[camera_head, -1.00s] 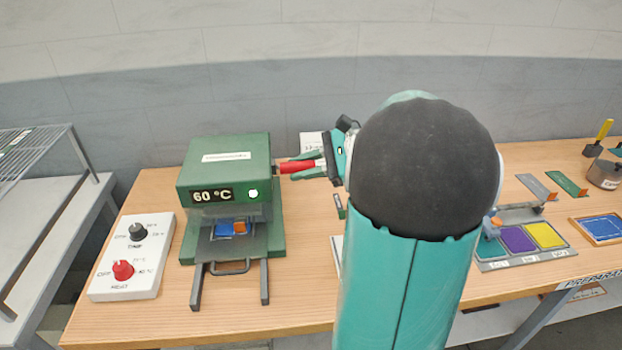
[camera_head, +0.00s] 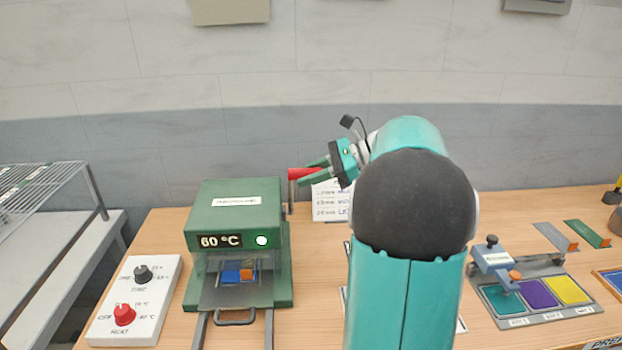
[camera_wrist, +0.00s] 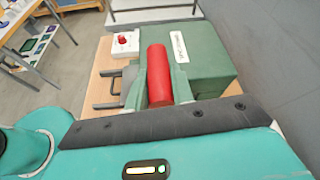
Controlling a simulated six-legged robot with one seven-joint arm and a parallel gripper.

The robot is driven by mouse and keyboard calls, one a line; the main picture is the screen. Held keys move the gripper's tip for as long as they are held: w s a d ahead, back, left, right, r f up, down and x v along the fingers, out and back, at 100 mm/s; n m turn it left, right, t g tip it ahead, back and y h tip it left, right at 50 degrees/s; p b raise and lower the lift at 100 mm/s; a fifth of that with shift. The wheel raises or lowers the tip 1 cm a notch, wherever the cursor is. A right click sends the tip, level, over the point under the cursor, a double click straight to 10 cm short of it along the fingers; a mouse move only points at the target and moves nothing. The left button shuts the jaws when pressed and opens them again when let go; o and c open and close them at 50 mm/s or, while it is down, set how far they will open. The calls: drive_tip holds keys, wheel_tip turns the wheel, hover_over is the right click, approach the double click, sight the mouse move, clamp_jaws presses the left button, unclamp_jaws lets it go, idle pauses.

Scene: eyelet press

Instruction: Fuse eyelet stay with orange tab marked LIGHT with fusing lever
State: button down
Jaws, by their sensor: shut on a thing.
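The green press (camera_head: 236,225) stands on the bench with its display reading 60 °C and a green light lit. Inside its opening lies a blue piece (camera_head: 232,276) with an orange tab (camera_head: 247,274); any lettering on the tab is too small to read. The red fusing lever (camera_head: 301,174) sticks out at the press's right side. My gripper (camera_head: 318,170) is shut on the lever. In the wrist view the red lever (camera_wrist: 159,75) lies between my fingers, with the green press (camera_wrist: 205,62) beyond it.
A white control box (camera_head: 133,300) with a black and a red knob stands left of the press. A drawer handle (camera_head: 235,318) and rails project at the press's front. Right of my arm are a small clamp fixture (camera_head: 495,262) and a tray with teal, purple and yellow pads (camera_head: 590,312).

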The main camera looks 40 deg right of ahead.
drive_tip(key=shift+w+r, duration=0.1)
idle(0.3)
drive_tip(key=c, duration=1.2)
unclamp_jaws()
drive_tip(key=shift+w, duration=0.15)
drive_tip(key=v, duration=1.4)
drive_tip(key=shift+a, duration=0.1)
